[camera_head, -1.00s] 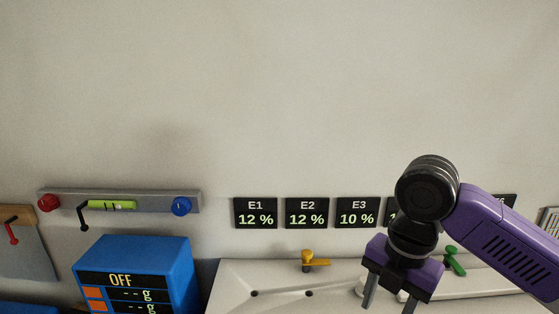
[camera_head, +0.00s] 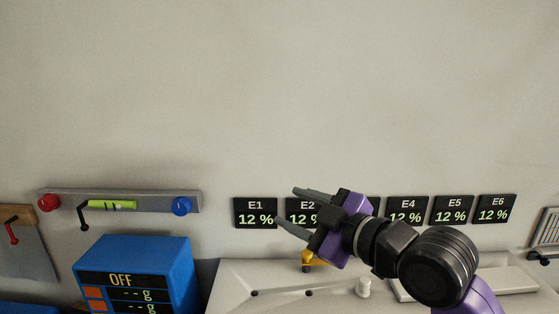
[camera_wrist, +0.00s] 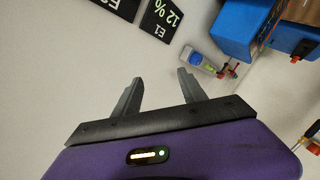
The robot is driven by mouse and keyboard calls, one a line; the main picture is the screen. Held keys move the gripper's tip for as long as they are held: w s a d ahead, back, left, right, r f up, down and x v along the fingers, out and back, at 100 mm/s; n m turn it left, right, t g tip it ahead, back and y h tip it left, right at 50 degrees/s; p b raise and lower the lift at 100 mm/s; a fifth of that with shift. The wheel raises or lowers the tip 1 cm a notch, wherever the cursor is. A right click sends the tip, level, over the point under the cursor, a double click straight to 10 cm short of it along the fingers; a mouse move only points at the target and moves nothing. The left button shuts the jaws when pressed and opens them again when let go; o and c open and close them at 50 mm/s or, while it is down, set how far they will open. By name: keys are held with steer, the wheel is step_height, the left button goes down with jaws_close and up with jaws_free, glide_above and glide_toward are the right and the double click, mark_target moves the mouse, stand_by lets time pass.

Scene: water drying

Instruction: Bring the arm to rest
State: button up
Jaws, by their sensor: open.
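My gripper (camera_head: 287,210) is in front of the wall displays in the head view, pointing left and slightly up. Its two grey fingers are apart with nothing between them. In the wrist view the fingers of my gripper (camera_wrist: 158,92) also stand apart and empty, with a pale surface behind them. My purple arm bends at the lower right of the head view. The gripper partly hides the E2 display (camera_head: 297,206) and fully covers the face of the one beside it.
Other displays include E1 (camera_head: 255,212) and E6 (camera_head: 495,209). A blue box reading OFF (camera_head: 135,265) stands at lower left. A grey rail (camera_head: 145,199) with red and blue knobs is above it. A yellow tap (camera_head: 308,260) is below the gripper. The upper wall is clear.

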steer(key=s+d+f+m+t+h, duration=0.45)
steer(key=s+d+m, duration=0.2)
steer(key=m, duration=0.25)
steer(key=s+d+f+m+t+h, duration=0.4)
steer(key=s+d+m+t+h, duration=0.15)
steer(key=s+m, duration=0.3)
steer(key=s+d+f+g, duration=0.1)
steer(key=s+f, duration=0.4)
steer(key=s, duration=0.5)
steer(key=s+d+f+n+g, duration=0.1)
steer(key=s+f+g, duration=0.3)
steer(key=s, duration=0.6)
steer(key=s+d+f+g, duration=0.2)
steer(key=s+d+f, duration=0.1)
steer(key=s+f, duration=0.5)
steer(key=s, duration=0.3)
steer(key=shift+f+g+h+b, duration=0.15)
steer(key=shift+g+h+b, duration=0.15)
steer(key=shift+g, duration=0.1)
steer(key=shift+n, duration=0.25)
